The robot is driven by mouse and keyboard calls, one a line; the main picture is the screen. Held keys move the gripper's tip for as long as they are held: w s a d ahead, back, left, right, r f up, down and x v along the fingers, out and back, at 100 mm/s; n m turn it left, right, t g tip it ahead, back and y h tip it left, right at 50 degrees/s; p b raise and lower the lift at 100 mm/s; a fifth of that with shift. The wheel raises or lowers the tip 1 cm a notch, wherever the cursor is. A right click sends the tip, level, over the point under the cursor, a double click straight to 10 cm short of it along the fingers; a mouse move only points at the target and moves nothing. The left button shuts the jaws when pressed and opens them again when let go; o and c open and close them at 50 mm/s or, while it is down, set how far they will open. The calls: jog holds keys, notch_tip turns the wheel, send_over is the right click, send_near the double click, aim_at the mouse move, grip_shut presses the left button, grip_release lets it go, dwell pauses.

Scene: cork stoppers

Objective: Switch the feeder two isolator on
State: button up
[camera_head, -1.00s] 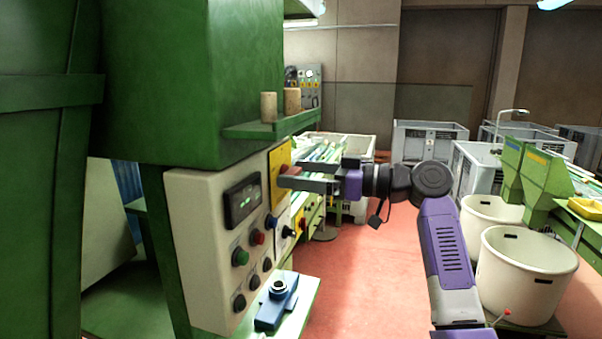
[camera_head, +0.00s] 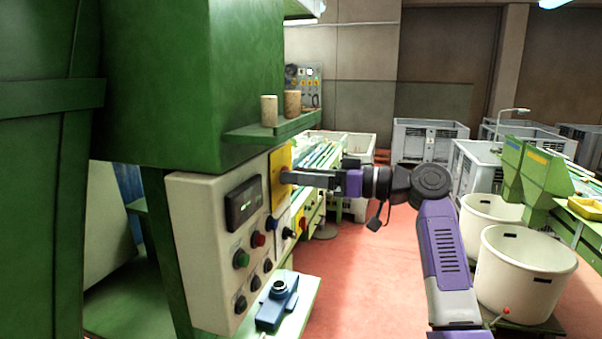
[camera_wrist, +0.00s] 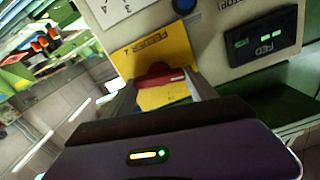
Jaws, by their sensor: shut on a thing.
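A yellow plate (camera_head: 280,164) with a red rotary handle (camera_wrist: 160,77) is on the upper right of the cream control panel (camera_head: 205,235). In the wrist view the yellow plate (camera_wrist: 150,58) carries a label reading FEEDER with a number that looks like 1, not surely legible. My gripper (camera_head: 288,178) is at this plate, shut on the red handle, with one finger on each side in the wrist view (camera_wrist: 161,88). In the head view the fingers largely hide the handle.
A dark display (camera_head: 243,203) and several buttons are left of my gripper. A green shelf (camera_head: 262,131) with two corks stands just above it. A blue device (camera_head: 277,302) rests on a ledge below. Cream tubs (camera_head: 528,275) stand at right; the red floor between is clear.

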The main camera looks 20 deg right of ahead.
jog(key=shift+w+d+f+m+p, duration=0.1)
jog(key=shift+m+p, duration=5.6)
jog(key=shift+m, duration=2.1)
jog(key=shift+f, duration=0.1)
jog(key=o, duration=1.4)
jog(key=shift+c, duration=0.2)
jog(key=b+v, duration=0.2)
jog(key=v, duration=0.6)
